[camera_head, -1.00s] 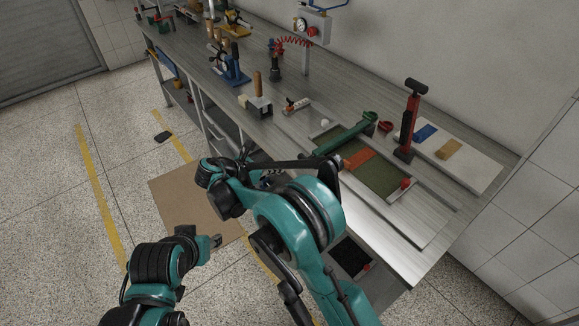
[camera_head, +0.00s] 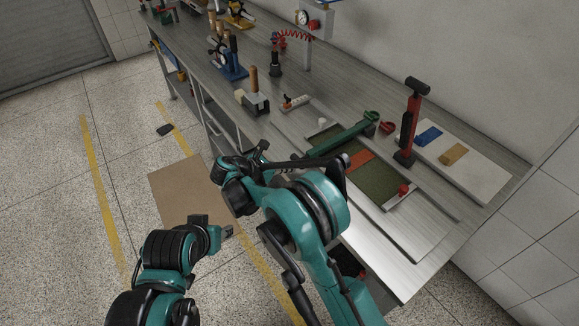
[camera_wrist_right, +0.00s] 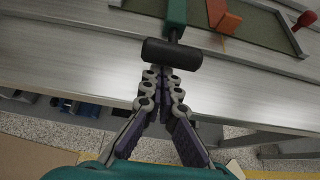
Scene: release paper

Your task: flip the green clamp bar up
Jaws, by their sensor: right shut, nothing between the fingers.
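The green clamp bar (camera_head: 345,138) lies low and slanted across the green bed of the fixture (camera_head: 382,182), next to an orange block (camera_head: 358,160). In the right wrist view the bar's green end (camera_wrist_right: 176,14) carries a black cross handle (camera_wrist_right: 171,54). My right gripper (camera_wrist_right: 161,72) is shut and empty, its fingertips right at the handle's near side; I cannot tell if they touch. In the head view the right arm hides its fingers. My left gripper (camera_head: 227,231) hangs over the floor, away from the bench; its finger opening is too small to tell.
A red upright tool (camera_head: 410,125) stands right of the bar, beside a white board (camera_head: 470,165) with blue and tan pieces. A red knob (camera_head: 404,189) sits at the fixture's near corner. A wood-handled tool (camera_head: 255,92) stands further left. The bench's front right is clear.

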